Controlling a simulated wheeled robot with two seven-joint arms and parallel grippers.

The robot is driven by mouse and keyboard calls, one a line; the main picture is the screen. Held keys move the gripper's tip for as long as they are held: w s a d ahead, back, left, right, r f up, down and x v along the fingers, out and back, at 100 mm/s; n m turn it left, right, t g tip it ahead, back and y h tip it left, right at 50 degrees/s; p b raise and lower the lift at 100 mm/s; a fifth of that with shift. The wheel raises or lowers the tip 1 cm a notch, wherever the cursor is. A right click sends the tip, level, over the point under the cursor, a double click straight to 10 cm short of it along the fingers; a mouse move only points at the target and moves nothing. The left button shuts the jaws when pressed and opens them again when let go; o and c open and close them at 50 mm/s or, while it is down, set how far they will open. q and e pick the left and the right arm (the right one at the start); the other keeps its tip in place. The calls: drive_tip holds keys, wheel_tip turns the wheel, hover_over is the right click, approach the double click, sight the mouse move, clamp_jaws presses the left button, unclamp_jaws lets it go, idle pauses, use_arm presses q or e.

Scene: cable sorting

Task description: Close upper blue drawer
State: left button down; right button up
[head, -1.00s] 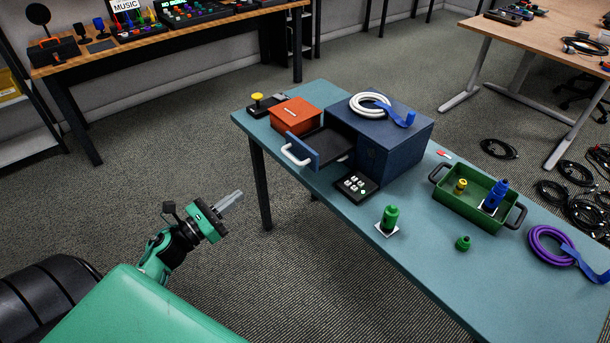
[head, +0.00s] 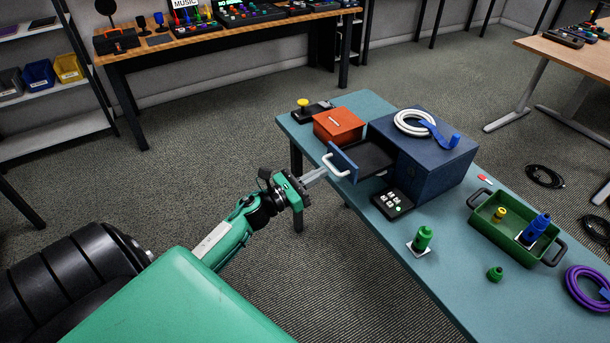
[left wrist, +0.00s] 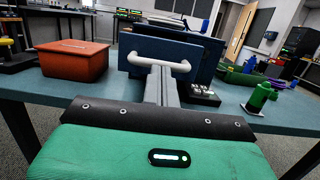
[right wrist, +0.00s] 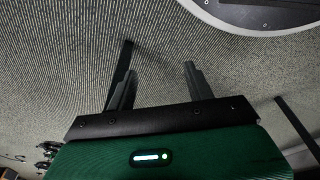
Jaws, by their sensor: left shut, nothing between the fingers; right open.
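The blue drawer unit (head: 432,165) stands on the teal table. Its upper drawer (head: 364,155) is pulled out toward the left, with a dark, empty-looking inside and a white handle (head: 335,165) on its blue front. My left gripper (head: 321,175) is shut and empty, with its fingertips close to the handle. In the left wrist view the shut fingers (left wrist: 161,88) point at the middle of the white handle (left wrist: 158,66); I cannot tell whether they touch it. My right gripper (right wrist: 152,82) is open and empty above the carpet, seen only in the right wrist view.
An orange box (head: 338,125) sits behind the drawer, and a black keypad (head: 392,201) lies in front of it. A coiled white cable (head: 415,122) rests on the unit. A green bottle (head: 423,238) and a green tray (head: 484,215) are farther right on the table (head: 400,252).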

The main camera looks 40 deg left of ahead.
sight(362, 160)
use_arm(q)
drive_tip(key=shift+w+d, duration=0.15)
drive_tip(key=shift+w, duration=0.15)
use_arm(e)
drive_tip(key=shift+s+f, duration=0.1)
drive_tip(key=shift+f, duration=0.2)
use_arm(q)
drive_tip(key=b+x, duration=0.1)
drive_tip(key=x, duration=0.3)
drive_tip(key=f+b+x, duration=0.1)
drive_tip(key=b+x, duration=0.1)
drive_tip(key=x, duration=0.3)
drive_tip(key=f+b+x, duration=0.1)
drive_tip(key=x, duration=0.4)
drive_tip(key=shift+d+f+b, duration=0.2)
drive_tip(key=shift+b, duration=0.2)
drive_tip(key=shift+w+d, duration=0.1)
drive_tip(key=shift+w, duration=0.3)
drive_tip(key=shift+r, duration=0.3)
use_arm(e)
wheel_tip(362, 160, up, 13)
drive_tip(key=w+t, duration=0.1)
drive_tip(key=w, duration=0.1)
drive_tip(key=shift+w+a, duration=0.15)
drive_tip(key=shift+a, duration=0.3)
use_arm(q)
drive_tip(key=shift+r, duration=0.1)
use_arm(e)
drive_tip(key=shift+f, duration=0.1)
